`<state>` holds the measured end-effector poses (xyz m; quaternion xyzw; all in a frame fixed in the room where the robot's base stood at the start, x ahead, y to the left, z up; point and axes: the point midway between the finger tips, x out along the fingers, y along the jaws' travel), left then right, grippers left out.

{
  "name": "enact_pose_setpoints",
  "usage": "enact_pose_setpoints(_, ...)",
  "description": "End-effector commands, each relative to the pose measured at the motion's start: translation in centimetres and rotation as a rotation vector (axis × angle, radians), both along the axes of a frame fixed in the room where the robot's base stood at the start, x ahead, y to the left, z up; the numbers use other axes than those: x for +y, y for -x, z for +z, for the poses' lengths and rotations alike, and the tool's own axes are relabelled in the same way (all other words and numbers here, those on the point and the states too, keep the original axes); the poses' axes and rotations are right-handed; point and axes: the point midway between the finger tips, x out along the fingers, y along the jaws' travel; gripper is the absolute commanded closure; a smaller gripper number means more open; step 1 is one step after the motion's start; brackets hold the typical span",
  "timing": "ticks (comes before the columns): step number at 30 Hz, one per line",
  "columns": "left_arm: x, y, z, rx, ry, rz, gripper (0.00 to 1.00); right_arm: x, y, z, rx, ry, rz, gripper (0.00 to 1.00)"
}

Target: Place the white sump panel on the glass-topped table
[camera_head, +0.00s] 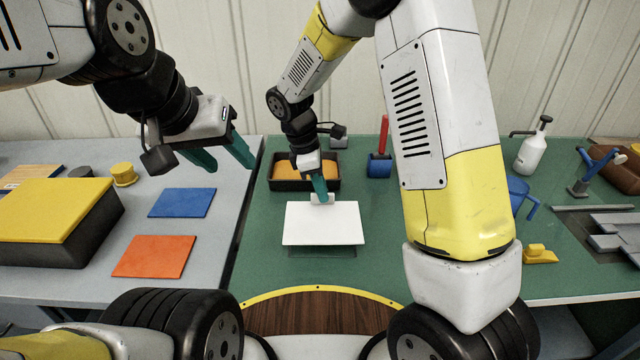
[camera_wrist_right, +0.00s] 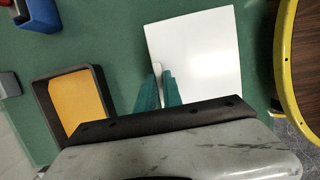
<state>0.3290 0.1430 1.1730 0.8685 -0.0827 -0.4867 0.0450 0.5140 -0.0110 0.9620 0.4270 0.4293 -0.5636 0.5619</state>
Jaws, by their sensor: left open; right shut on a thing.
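The white sump panel (camera_head: 323,224) is a flat, pale rectangle with a small tab on its far edge. My right gripper (camera_head: 320,190) is shut on that tab. The panel appears level and slightly above the green table top (camera_head: 382,235), with a dark shadow below its near edge. In the right wrist view, the panel (camera_wrist_right: 196,55) lies beyond the teal fingers (camera_wrist_right: 163,88), with the tab between them. My left gripper (camera_head: 228,162) is open and empty above the grey table (camera_head: 205,260). I cannot tell which table top is glass.
A black tray with an orange slab (camera_head: 290,170) stands behind the panel. A blue holder with a red handle (camera_head: 380,165) is right of it. Blue (camera_head: 182,202) and orange (camera_head: 154,256) sheets and a yellow-topped block (camera_head: 50,210) occupy the grey table.

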Motion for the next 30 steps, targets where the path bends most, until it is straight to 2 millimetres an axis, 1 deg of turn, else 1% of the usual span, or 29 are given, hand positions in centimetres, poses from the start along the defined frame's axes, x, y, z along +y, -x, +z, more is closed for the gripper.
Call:
enact_pose_setpoints(2,0.0,0.0,0.0,0.000,0.000,0.000,0.50,0.4,-0.2,-0.1,0.001,0.001,0.000,1.00)
enact_pose_setpoints(5,0.0,0.0,0.0,0.000,0.000,0.000,0.50,0.5,-0.3,-0.7,0.002,0.002,0.000,1.00)
enact_pose_setpoints(9,0.0,0.0,0.0,0.000,0.000,0.000,0.50,0.4,-0.2,-2.6,0.004,0.004,0.001,1.00)
enact_pose_setpoints(12,0.0,0.0,0.0,0.000,0.000,0.000,0.50,0.4,-0.2,-3.6,0.002,0.002,0.001,1.00)
enact_pose_setpoints(22,0.0,0.0,0.0,0.000,0.000,0.000,0.50,0.4,-0.2,-3.8,0.001,0.001,0.001,1.00)
enact_pose_setpoints(23,0.0,0.0,0.0,0.000,0.000,0.000,0.50,0.4,-0.2,-3.9,0.001,0.001,0.001,0.88)
enact_pose_setpoints(24,0.0,0.0,0.0,0.000,0.000,0.000,0.50,0.4,-0.3,-3.8,0.000,0.001,0.000,0.80)
enact_pose_setpoints(26,0.0,0.0,0.0,0.000,0.000,0.000,0.50,0.4,-0.3,-3.8,0.000,0.001,0.000,0.68)
enact_pose_setpoints(30,0.0,0.0,0.0,0.000,0.000,0.000,0.50,0.4,-0.3,-3.8,0.000,0.001,0.000,0.68)
